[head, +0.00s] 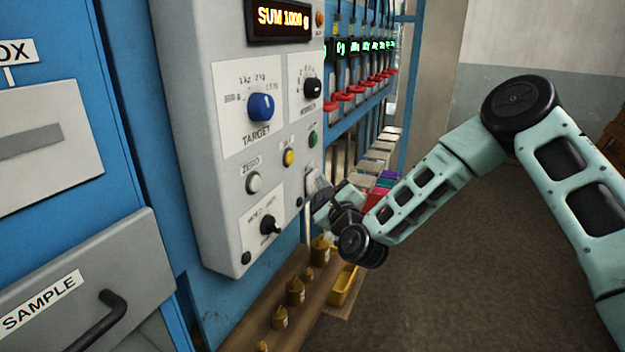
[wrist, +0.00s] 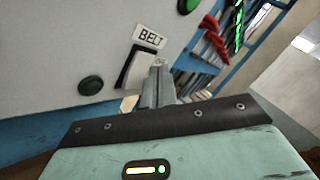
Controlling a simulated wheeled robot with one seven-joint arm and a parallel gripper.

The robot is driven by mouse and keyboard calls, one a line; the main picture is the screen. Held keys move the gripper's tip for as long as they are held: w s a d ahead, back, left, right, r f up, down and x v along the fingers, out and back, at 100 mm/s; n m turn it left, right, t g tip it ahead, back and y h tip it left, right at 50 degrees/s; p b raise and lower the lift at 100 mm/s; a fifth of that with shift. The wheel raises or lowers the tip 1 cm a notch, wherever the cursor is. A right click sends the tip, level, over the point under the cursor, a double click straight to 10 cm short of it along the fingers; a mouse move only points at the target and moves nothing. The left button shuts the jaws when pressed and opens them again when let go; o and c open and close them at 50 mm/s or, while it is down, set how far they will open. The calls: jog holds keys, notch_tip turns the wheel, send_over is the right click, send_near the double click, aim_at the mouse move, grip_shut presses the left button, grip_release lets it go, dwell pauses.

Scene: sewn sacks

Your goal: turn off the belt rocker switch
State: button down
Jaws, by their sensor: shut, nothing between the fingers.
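The belt rocker switch (wrist: 134,68) shows in the wrist view on the light grey panel, just under the BELT label (wrist: 150,37). It has a pale face and a dark side. My gripper (wrist: 159,78) is shut and empty, with its fingertips close to the right of the rocker. I cannot tell whether they touch it. In the head view my gripper (head: 322,188) is at the panel's right edge, where the arm and gripper largely hide the rocker. The rocker's on or off position is not clear.
The control panel (head: 205,140) carries a blue TARGET knob (head: 261,107), a yellow button (head: 289,158), a green button (head: 312,139) and a white ZERO button (head: 254,182). Brass weights (head: 295,291) stand on a ledge below. Red-handled parts (head: 345,96) line the right.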

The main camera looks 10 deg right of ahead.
jog(key=shift+s+d, duration=0.2)
jog(key=shift+d, duration=0.05)
jog(key=shift+s+d+f+b, duration=0.15)
jog(key=shift+s+d+b, duration=0.1)
jog(key=shift+s+d, duration=0.65)
jog(key=shift+s+d+f+b, duration=0.2)
jog(key=shift+s+d, duration=0.35)
jog(key=shift+d, duration=0.55)
